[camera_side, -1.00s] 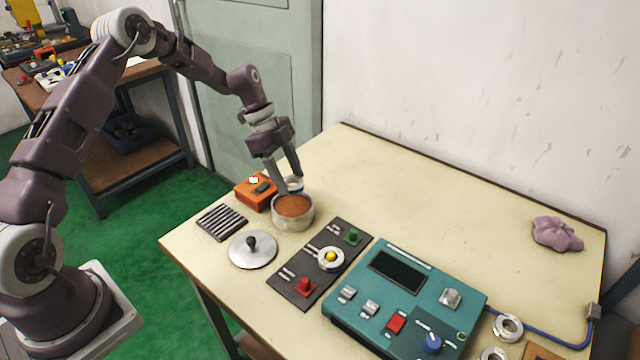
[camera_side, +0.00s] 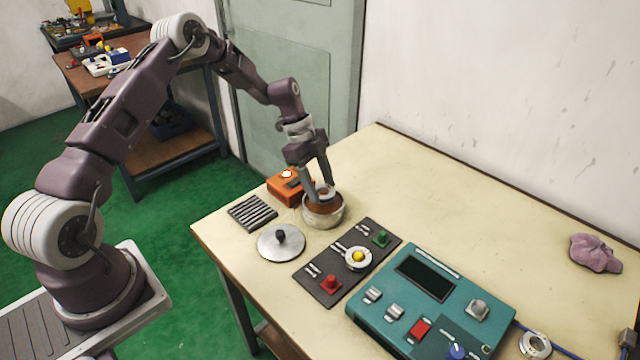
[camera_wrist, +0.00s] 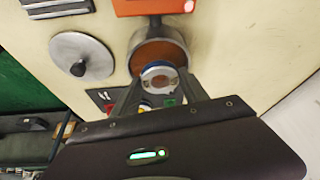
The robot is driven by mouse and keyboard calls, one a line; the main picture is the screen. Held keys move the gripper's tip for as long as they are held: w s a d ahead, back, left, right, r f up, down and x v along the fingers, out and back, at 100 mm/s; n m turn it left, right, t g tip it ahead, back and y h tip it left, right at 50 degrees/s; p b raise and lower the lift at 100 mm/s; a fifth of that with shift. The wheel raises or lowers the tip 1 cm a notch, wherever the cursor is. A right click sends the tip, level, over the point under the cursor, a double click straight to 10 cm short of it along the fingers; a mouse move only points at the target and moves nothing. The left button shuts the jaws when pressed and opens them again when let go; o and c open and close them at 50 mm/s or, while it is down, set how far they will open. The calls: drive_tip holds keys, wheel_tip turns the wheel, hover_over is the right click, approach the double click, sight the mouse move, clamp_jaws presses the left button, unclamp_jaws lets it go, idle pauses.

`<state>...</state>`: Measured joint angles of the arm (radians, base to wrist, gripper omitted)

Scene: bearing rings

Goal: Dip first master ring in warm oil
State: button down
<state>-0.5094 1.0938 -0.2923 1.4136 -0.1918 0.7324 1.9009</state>
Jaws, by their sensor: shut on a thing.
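My gripper (camera_side: 320,190) is shut on a metal ring (camera_side: 326,192) with a blue edge. The ring also shows between the fingertips in the wrist view (camera_wrist: 160,77). The metal pot (camera_side: 325,221) holds brown oil (camera_side: 312,207) and stands near the table's far left. The fingers point down into the pot's mouth, with the ring at about rim height in the side view. I cannot tell whether the ring touches the oil. In the wrist view the ring overlaps the near side of the pot (camera_wrist: 183,42).
An orange box (camera_side: 285,188) stands behind the pot. A slatted rack (camera_side: 252,212) and a round knobbed lid (camera_side: 281,246) lie left and in front. A dark panel (camera_side: 318,280), a teal device (camera_side: 445,300), a loose ring (camera_side: 534,345) and a pink cloth (camera_side: 595,253) are to the right.

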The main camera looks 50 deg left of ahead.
sight(319, 212)
idle(0.4)
drive_tip(key=shift+f, duration=2)
drive_tip(key=shift+f, duration=0.25)
drive_tip(key=shift+f, duration=0.35)
drive_tip(key=shift+s+f, duration=0.3)
drive_tip(key=shift+f, duration=0.25)
idle(2.3)
drive_tip(key=shift+r, duration=0.1)
drive_tip(key=shift+w+r, duration=0.15)
drive_tip(key=shift+r, duration=1.45)
drive_tip(key=shift+w+r, duration=0.15)
drive_tip(key=shift+r, duration=1.45)
